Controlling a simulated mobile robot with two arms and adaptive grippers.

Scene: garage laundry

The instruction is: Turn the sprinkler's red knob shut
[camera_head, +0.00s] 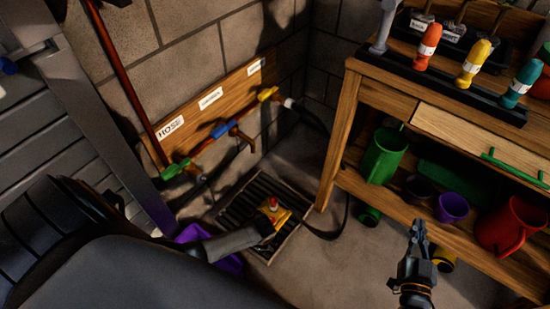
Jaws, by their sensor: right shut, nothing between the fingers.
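The sprinkler (278,218) is a small yellow piece with a red knob (273,202) on top. It sits over the dark floor grate (239,203). A dark grey shape reaches in from the lower left and ends close beside the sprinkler, covering part of that area; I cannot tell whether they touch. My right gripper (417,230) is shut and empty. It is in front of the workbench's lower shelf, well to the right of the sprinkler and apart from it. I cannot make out my left gripper's fingers.
A wooden board (237,82) on the wall carries labels above a pipe with green, blue (222,129) and yellow valve handles. The workbench (341,128) stands right, with a green jug (384,156), purple cup (451,207) and red jug (510,226) on its shelf. A purple container (229,263) is left of the grate.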

